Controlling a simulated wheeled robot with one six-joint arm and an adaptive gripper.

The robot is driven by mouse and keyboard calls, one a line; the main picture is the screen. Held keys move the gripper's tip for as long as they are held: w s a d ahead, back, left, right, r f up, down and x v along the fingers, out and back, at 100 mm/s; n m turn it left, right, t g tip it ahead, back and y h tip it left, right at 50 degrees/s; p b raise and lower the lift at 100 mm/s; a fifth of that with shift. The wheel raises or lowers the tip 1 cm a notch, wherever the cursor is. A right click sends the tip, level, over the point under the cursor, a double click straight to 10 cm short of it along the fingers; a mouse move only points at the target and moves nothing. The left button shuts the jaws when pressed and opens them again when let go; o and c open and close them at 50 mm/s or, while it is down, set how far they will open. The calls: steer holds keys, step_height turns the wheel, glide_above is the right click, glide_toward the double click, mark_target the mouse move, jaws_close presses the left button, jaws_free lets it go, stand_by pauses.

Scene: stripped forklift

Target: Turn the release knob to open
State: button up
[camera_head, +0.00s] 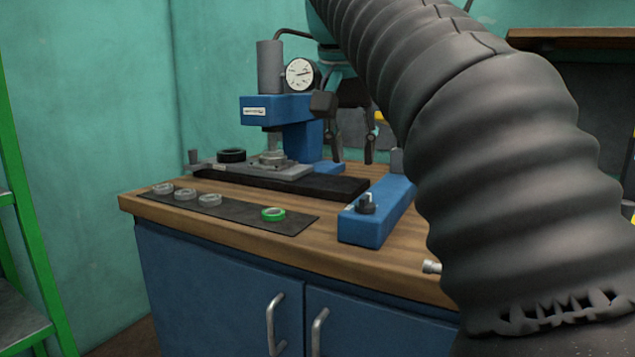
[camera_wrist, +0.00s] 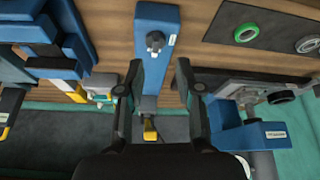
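The release knob (camera_head: 366,204) is a small dark knob with a light mark beside it, on the front end of a long blue box (camera_head: 385,212) on the bench. In the wrist view the knob (camera_wrist: 155,41) shows near the top, on the blue box (camera_wrist: 158,18), roughly centred between my fingers but farther out. My gripper (camera_head: 353,158) hangs above and behind the knob, its two fingers apart with nothing between them. In the wrist view my gripper (camera_wrist: 158,68) is open and apart from the knob. My arm hides part of the bench's right side.
A blue press (camera_head: 280,108) with a dial gauge (camera_head: 300,74) stands behind left of the box. A dark mat (camera_head: 240,216) holds several grey rings and a green ring (camera_head: 273,214). A green ladder (camera_head: 22,190) stands left.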

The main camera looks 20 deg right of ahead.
steer(key=m, duration=0.2)
glide_toward(365, 196)
steer(key=b+x, duration=0.5)
steer(key=x, duration=0.3)
steer(key=shift+f, duration=0.2)
jaws_close()
